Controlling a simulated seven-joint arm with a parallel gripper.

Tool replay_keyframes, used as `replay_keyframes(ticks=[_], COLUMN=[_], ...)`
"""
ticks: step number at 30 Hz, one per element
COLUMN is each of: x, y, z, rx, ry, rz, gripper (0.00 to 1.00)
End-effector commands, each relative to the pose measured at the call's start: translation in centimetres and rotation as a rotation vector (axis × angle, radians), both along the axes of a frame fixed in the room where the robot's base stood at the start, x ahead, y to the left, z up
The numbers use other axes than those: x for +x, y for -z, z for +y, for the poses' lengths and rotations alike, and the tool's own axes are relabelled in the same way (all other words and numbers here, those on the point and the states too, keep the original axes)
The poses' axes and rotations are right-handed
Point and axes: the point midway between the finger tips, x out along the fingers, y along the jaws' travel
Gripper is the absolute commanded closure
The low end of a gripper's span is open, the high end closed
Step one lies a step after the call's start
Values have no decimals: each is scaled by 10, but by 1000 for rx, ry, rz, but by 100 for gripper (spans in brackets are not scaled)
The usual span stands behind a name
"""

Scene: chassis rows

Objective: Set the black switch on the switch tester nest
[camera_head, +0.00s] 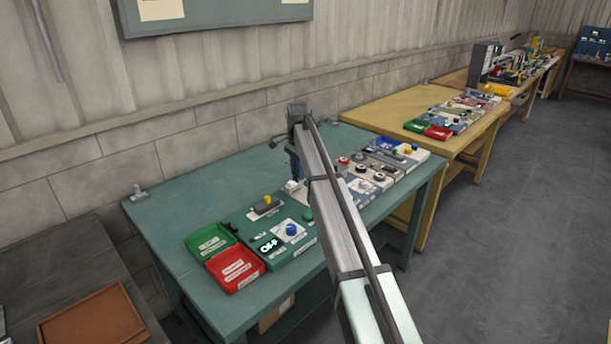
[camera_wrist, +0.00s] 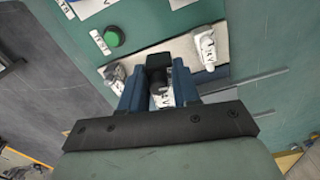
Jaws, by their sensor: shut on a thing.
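In the wrist view my gripper (camera_wrist: 158,78) has its two blue fingers closed on a small black block, which looks like the black switch (camera_wrist: 157,65). A white label with dark lettering shows between the fingers below it. The held part is over or near a pale plate (camera_wrist: 178,47) with a white labelled piece (camera_wrist: 205,46) at its right. I cannot tell whether the switch touches the plate, or whether this plate is the tester nest. In the head view my gripper (camera_head: 294,172) is low over the middle of the green table, largely hidden by my arm, and the switch is hidden.
A green bin (camera_head: 210,239) and a red bin (camera_head: 235,268) sit at the table's front left. A panel with a blue knob (camera_head: 291,230) is beside them. Several fixtures with knobs (camera_head: 361,168) stand to the right. The green table's (camera_head: 172,210) back left is clear.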

Motion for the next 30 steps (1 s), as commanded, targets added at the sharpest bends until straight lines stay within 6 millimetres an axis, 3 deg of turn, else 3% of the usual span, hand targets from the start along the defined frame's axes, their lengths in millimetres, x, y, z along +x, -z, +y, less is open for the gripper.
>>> replay_keyframes(ticks=[5, 12, 18, 23, 30], x=[-20, -64, -104, -128, -129], y=[1, 6, 10, 14, 15], z=[62, 147, 200, 215, 212], rx=[-1, -1, -1, -2, 1], ry=[-72, -177, -247, -259, -199], rz=[1, 3, 3, 3, -1], gripper=[100, 100, 100, 100, 100])
